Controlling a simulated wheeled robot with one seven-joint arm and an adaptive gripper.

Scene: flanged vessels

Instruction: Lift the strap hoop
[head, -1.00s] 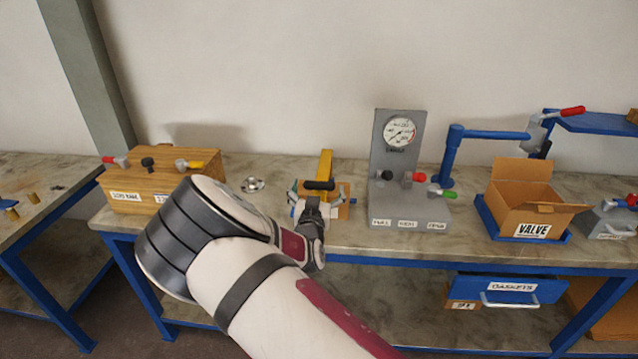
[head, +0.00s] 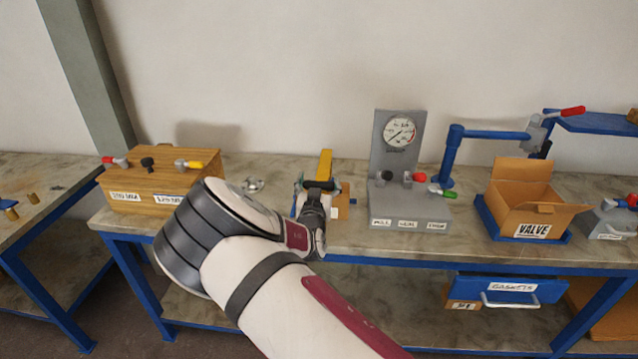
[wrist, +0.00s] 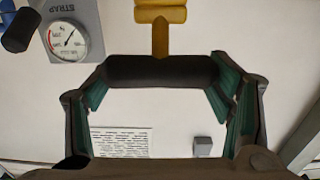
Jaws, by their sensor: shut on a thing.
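The strap hoop shows as a yellow bar (head: 324,165) with a black crossbar grip, standing over a small fixture on the middle bench. In the wrist view its yellow stem (wrist: 160,35) meets the black crossbar (wrist: 162,71). My gripper (wrist: 160,82) is shut on the black crossbar, with a green-padded finger at each end of it. In the head view my gripper (head: 318,190) and wrist hide much of the fixture. Whether the hoop is clear of the fixture cannot be told.
A grey gauge panel (head: 398,140) stands just right of the fixture. A wooden box with levers (head: 155,180) is at the left. A blue post and arm (head: 455,150), a cardboard valve box (head: 522,195) and a blue shelf (head: 600,122) are farther right.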

